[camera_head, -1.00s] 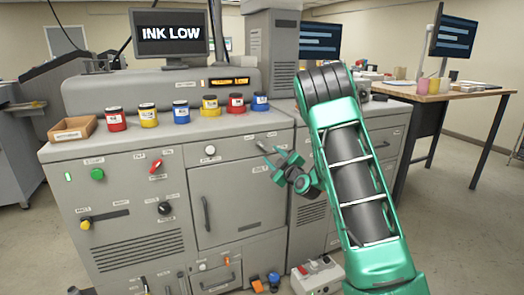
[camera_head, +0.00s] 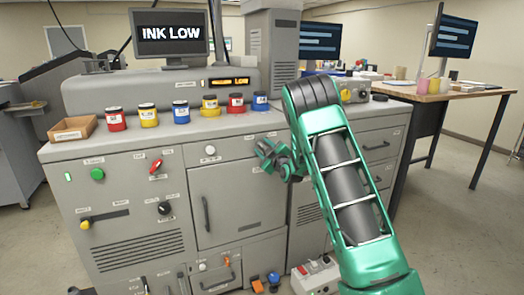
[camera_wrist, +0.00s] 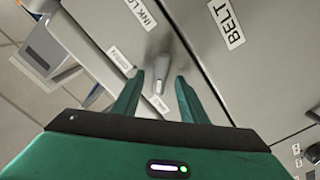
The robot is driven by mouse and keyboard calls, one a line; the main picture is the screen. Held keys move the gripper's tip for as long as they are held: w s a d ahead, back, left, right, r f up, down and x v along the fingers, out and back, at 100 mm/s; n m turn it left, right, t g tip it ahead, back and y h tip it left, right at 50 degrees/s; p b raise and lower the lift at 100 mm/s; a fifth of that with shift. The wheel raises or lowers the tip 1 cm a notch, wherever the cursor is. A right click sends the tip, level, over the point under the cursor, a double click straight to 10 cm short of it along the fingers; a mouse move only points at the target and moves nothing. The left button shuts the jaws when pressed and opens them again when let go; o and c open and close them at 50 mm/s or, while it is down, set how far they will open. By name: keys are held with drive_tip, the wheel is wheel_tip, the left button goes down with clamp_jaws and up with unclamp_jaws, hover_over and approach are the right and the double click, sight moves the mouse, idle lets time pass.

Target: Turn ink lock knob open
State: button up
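In the wrist view a grey lever-like knob (camera_wrist: 161,72) sticks out of the grey machine front beside a partly cut-off label reading "INK LO" (camera_wrist: 139,12). My gripper (camera_wrist: 158,88) is open, with one green finger on each side of the knob. A gap shows between the fingers and the knob, and nothing is held. In the head view my gripper (camera_head: 266,153) is at the upper right of the machine front and hides the knob there. The machine's monitor (camera_head: 168,33) reads "INK LOW".
Several ink jars (camera_head: 181,111) and an open cardboard box (camera_head: 73,130) stand on the machine top. A red knob (camera_head: 156,167), a black knob (camera_head: 164,208) and a green button (camera_head: 97,173) are at the left. A panel labelled "BELT" (camera_wrist: 227,22) lies beside the knob.

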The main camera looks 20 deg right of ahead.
drive_tip(key=shift+c, duration=0.6)
clamp_jaws()
drive_tip(key=shift+m, duration=0.4)
drive_tip(key=m, duration=0.3)
drive_tip(key=shift+d+m, duration=0.15)
drive_tip(key=shift+m, duration=0.25)
drive_tip(key=m, duration=0.9)
drive_tip(key=shift+d, duration=0.4)
drive_tip(key=shift+d+f+m, duration=0.15)
drive_tip(key=shift+m, duration=2.05)
